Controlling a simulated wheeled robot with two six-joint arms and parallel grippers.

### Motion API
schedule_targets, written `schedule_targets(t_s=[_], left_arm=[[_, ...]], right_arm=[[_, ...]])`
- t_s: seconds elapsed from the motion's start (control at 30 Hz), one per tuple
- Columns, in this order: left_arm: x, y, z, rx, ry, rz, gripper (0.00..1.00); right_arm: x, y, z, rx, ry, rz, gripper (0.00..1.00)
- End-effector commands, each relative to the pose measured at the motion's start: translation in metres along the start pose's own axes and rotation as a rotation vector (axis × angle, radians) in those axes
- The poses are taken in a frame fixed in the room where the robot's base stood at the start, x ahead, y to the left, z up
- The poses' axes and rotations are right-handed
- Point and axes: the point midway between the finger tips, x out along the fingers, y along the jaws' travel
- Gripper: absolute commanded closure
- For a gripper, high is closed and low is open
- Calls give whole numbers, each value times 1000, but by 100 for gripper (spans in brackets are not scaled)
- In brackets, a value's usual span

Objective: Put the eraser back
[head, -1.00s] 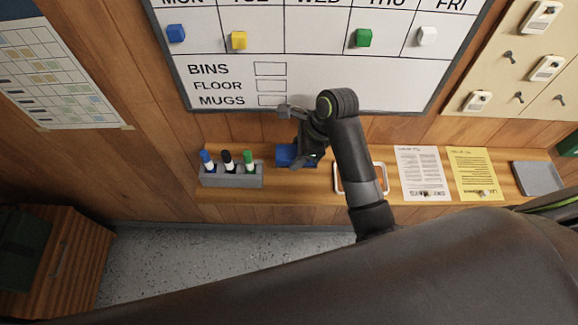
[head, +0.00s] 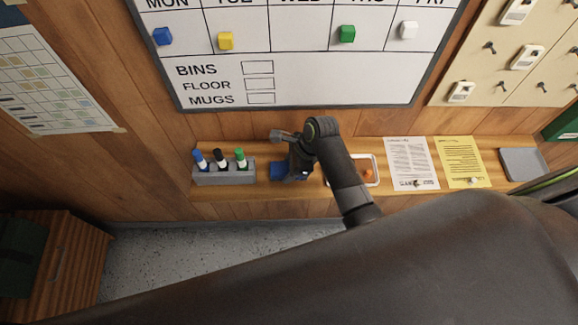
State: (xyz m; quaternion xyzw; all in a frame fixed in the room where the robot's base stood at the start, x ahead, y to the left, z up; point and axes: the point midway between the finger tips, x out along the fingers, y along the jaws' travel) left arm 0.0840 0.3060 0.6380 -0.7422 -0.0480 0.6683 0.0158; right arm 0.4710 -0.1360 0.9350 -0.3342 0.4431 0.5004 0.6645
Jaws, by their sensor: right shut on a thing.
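A blue block (head: 279,171), which looks like the eraser, is at the shelf between the marker holder and a white-rimmed tray. My right gripper (head: 296,169) is shut on it and covers its right part. The block shows low over the wooden shelf (head: 320,190); I cannot tell whether it touches the surface. The whiteboard (head: 330,80) hangs on the wall above. My left gripper is not in view.
The grey holder (head: 225,178) carries blue, black and green markers. The white-rimmed tray (head: 377,169), partly behind my arm, has a small orange thing (head: 368,175). White (head: 412,163) and yellow (head: 466,161) sheets and a grey pad (head: 523,164) lie further right.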

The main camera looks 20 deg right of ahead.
Motion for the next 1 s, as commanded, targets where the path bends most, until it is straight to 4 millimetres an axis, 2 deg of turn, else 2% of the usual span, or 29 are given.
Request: schedule_targets(t_s=[0.13,0.17,0.3,0.57,0.73,0.87,1.0], left_arm=[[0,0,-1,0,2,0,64],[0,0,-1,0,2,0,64],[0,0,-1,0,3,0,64],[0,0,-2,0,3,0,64],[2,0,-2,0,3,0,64],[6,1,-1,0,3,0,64],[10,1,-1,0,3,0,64]], right_arm=[[2,0,-1,1,0,1,75],[2,0,-1,0,0,0,53],[2,0,-1,0,0,0,35],[1,0,0,0,0,0,35],[-6,-1,0,0,1,-1,35],[-21,-1,-1,-1,0,-3,35],[-47,-1,-1,-2,1,-6,35]])
